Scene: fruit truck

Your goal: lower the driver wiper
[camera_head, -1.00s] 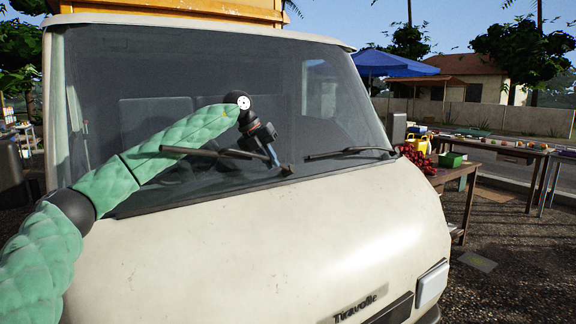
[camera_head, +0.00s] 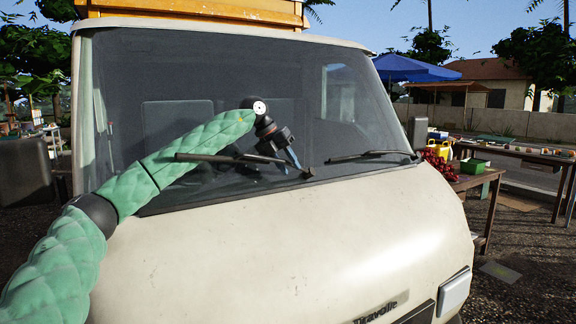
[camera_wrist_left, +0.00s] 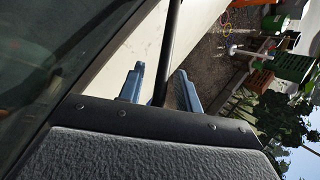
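The wiper (camera_head: 235,159) on the left half of the windshield is a thin dark bar. It runs left from its pivot (camera_head: 309,173) at the base of the glass. A dark streak like a reflection shows behind it, so it seems to stand off the glass. My left gripper (camera_head: 293,160), with blue fingers, is in front of the glass just up and left of the pivot. In the left wrist view, the fingers (camera_wrist_left: 160,86) are apart, with the dark wiper arm (camera_wrist_left: 171,45) between them and gaps on both sides. My right gripper is not in view.
The second wiper (camera_head: 370,155) lies low along the right half of the windshield (camera_head: 210,75). The cream truck front (camera_head: 290,240) is below. A table (camera_head: 478,181) with fruit and a green box (camera_head: 474,165) stands at right, beyond the truck.

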